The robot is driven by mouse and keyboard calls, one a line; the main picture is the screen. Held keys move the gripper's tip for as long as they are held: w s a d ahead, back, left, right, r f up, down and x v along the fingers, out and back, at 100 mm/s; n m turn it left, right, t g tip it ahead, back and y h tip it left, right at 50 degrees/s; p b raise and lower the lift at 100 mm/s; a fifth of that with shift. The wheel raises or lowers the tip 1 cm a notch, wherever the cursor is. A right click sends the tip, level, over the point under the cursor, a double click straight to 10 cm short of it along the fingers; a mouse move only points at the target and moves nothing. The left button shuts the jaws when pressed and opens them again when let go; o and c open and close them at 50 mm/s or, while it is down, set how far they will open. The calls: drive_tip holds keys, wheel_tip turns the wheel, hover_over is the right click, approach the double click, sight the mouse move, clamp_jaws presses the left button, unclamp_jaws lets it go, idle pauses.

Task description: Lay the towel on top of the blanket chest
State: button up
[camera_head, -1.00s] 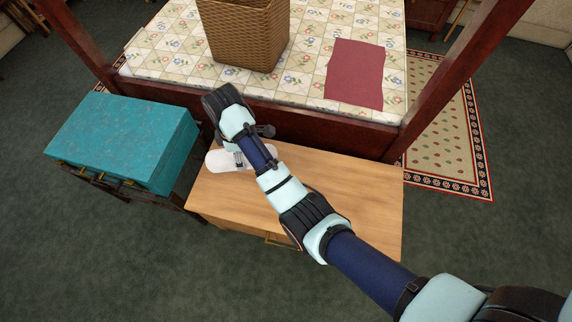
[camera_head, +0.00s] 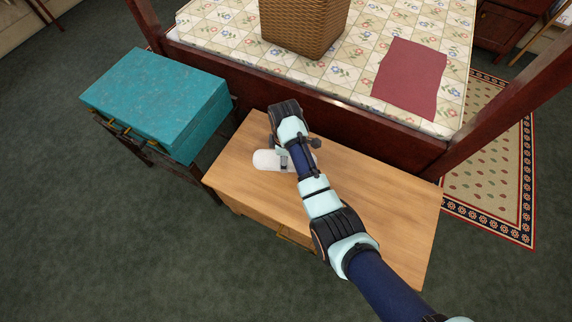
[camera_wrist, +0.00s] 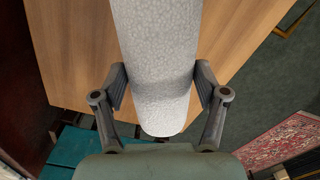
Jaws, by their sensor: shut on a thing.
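The towel is a pale grey-white roll (camera_wrist: 155,60), seen large in the wrist view between my fingers. The blanket chest (camera_head: 385,205) is light wood with a brass handle and stands at the foot of the bed. The towel is over the left back part of its top. Whether it touches the wood I cannot tell.
A teal suitcase (camera_head: 155,95) sits on a dark stand left of the chest. The bed's dark footboard (camera_head: 370,135) runs behind the chest. A red cloth (camera_head: 410,78) and wicker basket (camera_head: 305,25) are on the bed. The chest top looks otherwise bare.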

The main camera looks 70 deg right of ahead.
wheel_tip(320, 180, down, 6)
drive_tip(key=shift+f+b, duration=0.2)
drive_tip(key=shift+b, duration=1.05)
drive_tip(key=shift+r, duration=0.15)
drive_tip(key=o, duration=1.3)
drive_tip(key=shift+o, duration=0.2)
wheel_tip(320, 180, up, 12)
drive_tip(key=p, duration=0.6)
drive_tip(key=shift+w, duration=0.1)
